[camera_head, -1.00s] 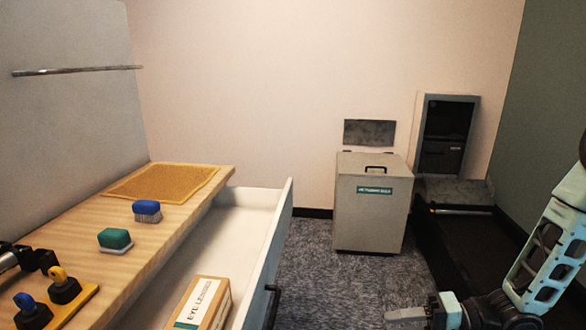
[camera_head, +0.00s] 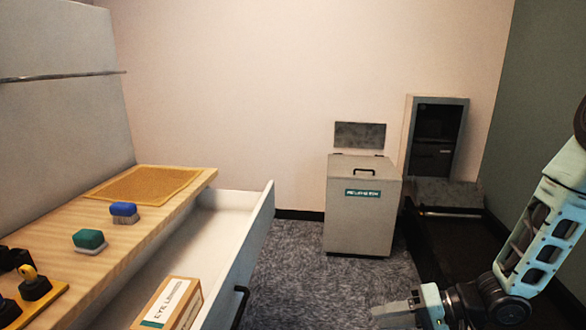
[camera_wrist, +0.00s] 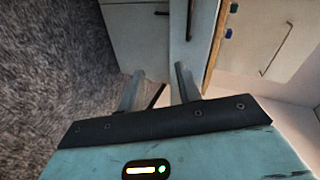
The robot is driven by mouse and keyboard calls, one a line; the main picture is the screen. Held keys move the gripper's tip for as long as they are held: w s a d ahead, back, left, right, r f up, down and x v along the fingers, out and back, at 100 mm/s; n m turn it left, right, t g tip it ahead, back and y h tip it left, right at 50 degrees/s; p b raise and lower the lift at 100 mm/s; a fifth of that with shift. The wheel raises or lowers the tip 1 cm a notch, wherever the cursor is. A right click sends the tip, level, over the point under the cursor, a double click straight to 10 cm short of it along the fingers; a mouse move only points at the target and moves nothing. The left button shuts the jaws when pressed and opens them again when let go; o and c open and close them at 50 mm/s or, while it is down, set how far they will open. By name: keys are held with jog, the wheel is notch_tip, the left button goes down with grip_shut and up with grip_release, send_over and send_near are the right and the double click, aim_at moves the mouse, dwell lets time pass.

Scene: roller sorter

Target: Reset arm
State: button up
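My gripper (camera_head: 376,313) is low at the right of the head view, held out over the carpet in front of the grey bin, with my arm coming in from the right edge. In the wrist view the two fingers of my gripper (camera_wrist: 158,70) stand apart with nothing between them. The fingers touch nothing that I can see.
An open white drawer (camera_head: 232,238) holding a labelled box (camera_head: 170,303) juts out at left under a wooden counter (camera_head: 140,213). On it are a blue brush (camera_head: 124,209) and a green brush (camera_head: 89,238). A grey bin (camera_head: 360,217) stands ahead; carpet between is clear.

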jog(key=s+a+r+n+t+h+p, duration=0.1)
jog(key=a+r+n+h+p, duration=0.3)
jog(key=r+h, duration=0.6)
jog(key=s+r+n+g, duration=0.1)
jog(key=s+r, duration=0.2)
jog(key=s, duration=0.4)
jog(key=s+a+r+n+g+h+p, duration=0.1)
jog(key=s+r, duration=0.3)
jog(key=s, duration=0.3)
jog(key=s+r+n+g+h+p, duration=0.1)
jog(key=s+r+g, duration=0.1)
jog(key=s, duration=0.4)
jog(key=shift+s+a+r+n, duration=0.15)
jog(key=shift+s+r+n, duration=0.25)
jog(key=shift+r, duration=0.45)
